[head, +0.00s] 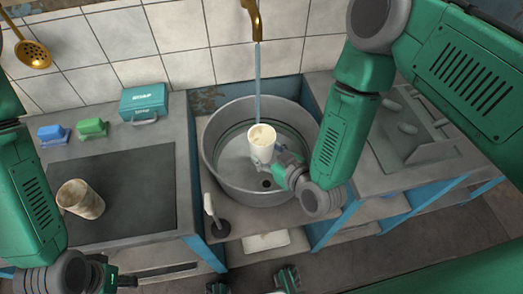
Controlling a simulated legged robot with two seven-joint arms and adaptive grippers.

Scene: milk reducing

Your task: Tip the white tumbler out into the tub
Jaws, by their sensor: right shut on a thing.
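The white tumbler (262,150) is held in my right gripper (268,164) above the round grey metal tub (212,160). It looks close to upright, with its mouth facing up toward the camera. Something pale cream shows inside its rim; I cannot tell how full it is. My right gripper is shut on its lower side, and the fingers are partly hidden. My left gripper (120,281) is low at the left, in front of the counter and away from the tub. It is too small and dark to tell if its jaws are open.
A brass tap (253,20) pours a thin stream (257,75) into the tub behind the tumbler. A stained beige cup (80,199) stands on the dark panel at left. Blue (53,134) and green (92,128) items and a teal box (144,100) sit behind. A plunger (213,215) stands front left of the tub.

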